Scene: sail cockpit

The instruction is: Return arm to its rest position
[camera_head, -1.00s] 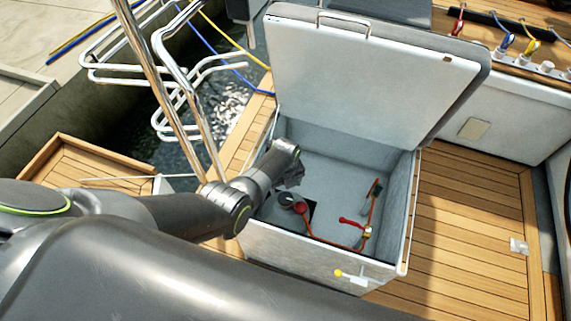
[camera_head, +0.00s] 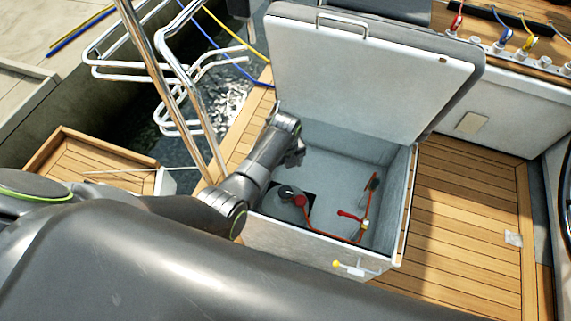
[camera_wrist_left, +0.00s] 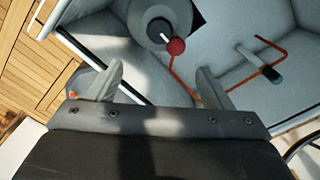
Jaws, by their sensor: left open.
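My left arm comes in from the left in the head view. Its gripper (camera_head: 296,155) is at the left side of the open locker (camera_head: 407,190), by the rim, with nothing seen between the fingers. In the left wrist view the two fingers (camera_wrist_left: 160,85) stand wide apart and empty. Beyond them is a grey round device with a dark switch and a red knob (camera_wrist_left: 175,46); it also shows on the locker floor in the head view (camera_head: 289,193). My right gripper is not in view.
The raised locker lid (camera_head: 365,70) stands upright behind the opening. A red handle (camera_head: 348,215) and red line lie inside. A yellow-tipped latch (camera_head: 337,263) is on the front wall. Steel rails (camera_head: 165,75) rise at left.

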